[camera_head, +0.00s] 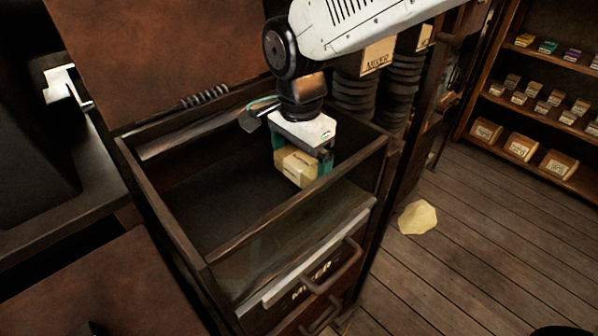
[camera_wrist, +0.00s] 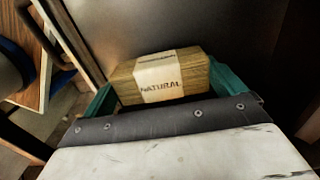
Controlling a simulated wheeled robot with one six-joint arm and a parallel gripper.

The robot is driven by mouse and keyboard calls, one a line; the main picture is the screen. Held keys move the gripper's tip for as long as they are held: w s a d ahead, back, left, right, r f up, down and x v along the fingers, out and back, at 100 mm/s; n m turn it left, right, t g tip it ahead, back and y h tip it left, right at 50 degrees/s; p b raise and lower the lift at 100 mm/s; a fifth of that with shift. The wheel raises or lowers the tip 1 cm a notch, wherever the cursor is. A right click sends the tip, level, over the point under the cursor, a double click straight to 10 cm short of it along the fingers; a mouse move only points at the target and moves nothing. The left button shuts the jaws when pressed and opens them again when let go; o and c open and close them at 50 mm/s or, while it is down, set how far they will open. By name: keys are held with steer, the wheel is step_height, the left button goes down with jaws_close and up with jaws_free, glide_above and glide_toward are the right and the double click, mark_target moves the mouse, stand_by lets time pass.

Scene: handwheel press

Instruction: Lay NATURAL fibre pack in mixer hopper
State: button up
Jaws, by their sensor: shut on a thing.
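The mixer hopper (camera_head: 173,228) is a dark open-topped box with a glassy front panel and a MIXER label below. My gripper holds the pack over or within the hopper's opening, towards its right side. The exact height above the hopper floor is hard to tell.
The hopper's raised lid (camera_head: 150,50) stands behind it. Dark ribbed hoses (camera_head: 354,98) rise just behind the right corner. A shelf (camera_head: 540,105) with several small packs stands at the right. A pale yellow patch (camera_head: 418,217) lies on the plank floor.

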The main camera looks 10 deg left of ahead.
mark_target(299, 174)
steer(key=shift+f, duration=1.45)
steer(key=o, duration=0.7)
steer(key=shift+f, duration=0.15)
step_height(299, 174, up, 12)
steer(key=shift+r, duration=0.2)
